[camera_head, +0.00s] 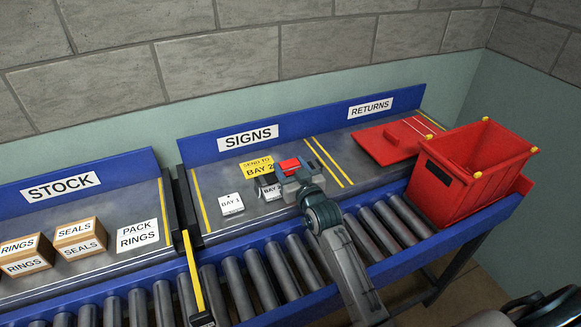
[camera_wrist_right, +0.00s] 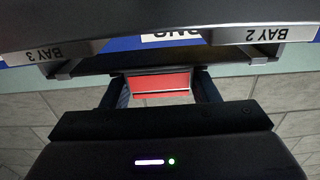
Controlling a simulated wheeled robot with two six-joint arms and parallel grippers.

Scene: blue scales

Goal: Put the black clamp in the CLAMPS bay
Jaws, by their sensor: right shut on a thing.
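My right gripper (camera_head: 292,172) is over the SIGNS section of the bench, shut on a small red thing (camera_head: 289,164). In the right wrist view the red thing (camera_wrist_right: 160,84) sits between the two fingers with a dark edge along it; whether it is part of the black clamp I cannot tell. I see no clearly recognisable black clamp and no bay marked CLAMPS. My left gripper is not in view.
Beside the gripper are a yellow SEND TO BAY 2 sign (camera_head: 257,166) and a BAY 1 tag (camera_head: 231,203). A red bin (camera_head: 470,185) stands right, near a flat red panel (camera_head: 388,142). Boxes (camera_head: 80,236) sit left. Rollers (camera_head: 262,280) run along the front.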

